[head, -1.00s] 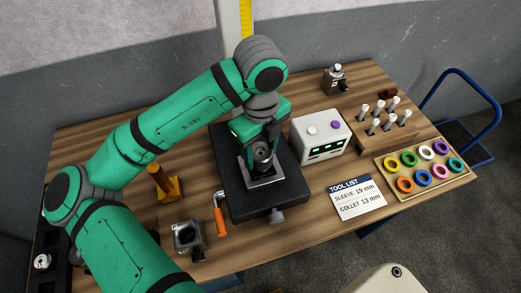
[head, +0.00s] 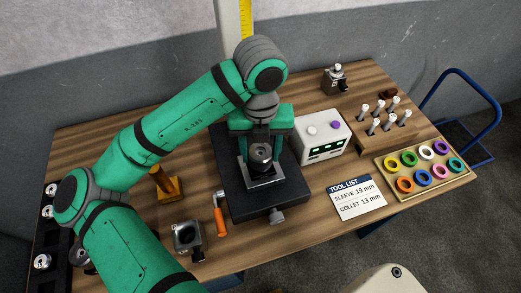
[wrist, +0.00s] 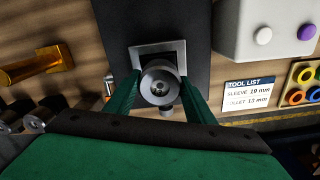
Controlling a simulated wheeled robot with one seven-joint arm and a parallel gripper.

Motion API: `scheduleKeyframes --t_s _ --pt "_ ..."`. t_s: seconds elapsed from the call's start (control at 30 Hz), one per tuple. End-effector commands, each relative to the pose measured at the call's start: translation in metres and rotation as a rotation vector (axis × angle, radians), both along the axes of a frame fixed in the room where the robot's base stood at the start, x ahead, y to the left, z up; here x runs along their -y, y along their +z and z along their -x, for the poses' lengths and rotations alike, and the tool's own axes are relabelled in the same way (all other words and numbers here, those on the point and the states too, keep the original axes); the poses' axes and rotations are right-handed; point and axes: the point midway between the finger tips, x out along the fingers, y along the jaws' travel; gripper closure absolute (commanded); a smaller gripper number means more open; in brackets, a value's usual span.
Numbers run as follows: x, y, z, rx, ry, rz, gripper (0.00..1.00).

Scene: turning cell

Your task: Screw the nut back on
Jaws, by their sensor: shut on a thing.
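In the head view the nut (head: 261,152) shows under my gripper (head: 261,140), over the square metal plate (head: 266,183) of the black machine base (head: 240,205). Whether the nut's thread is engaged below is hidden.
A white control box (head: 320,137) stands close to the right of the base. An orange-handled crank (head: 221,220), a small grey block (head: 187,238) and a brass-coloured stand (head: 166,184) are to the left. A tray of coloured rings (head: 425,168) and a tool rack (head: 384,122) are further right.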

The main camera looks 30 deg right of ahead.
Motion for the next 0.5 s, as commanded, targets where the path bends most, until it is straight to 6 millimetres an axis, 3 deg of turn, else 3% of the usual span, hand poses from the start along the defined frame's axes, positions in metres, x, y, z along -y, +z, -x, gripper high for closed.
scheduleKeyframes --t_s 0.2,0.5 --pt "-0.0003 0.0021 -0.0011 0.005 -0.141 0.002 0.77" --pt "-0.0002 0.0024 -0.0012 0.005 -0.151 0.002 0.77"
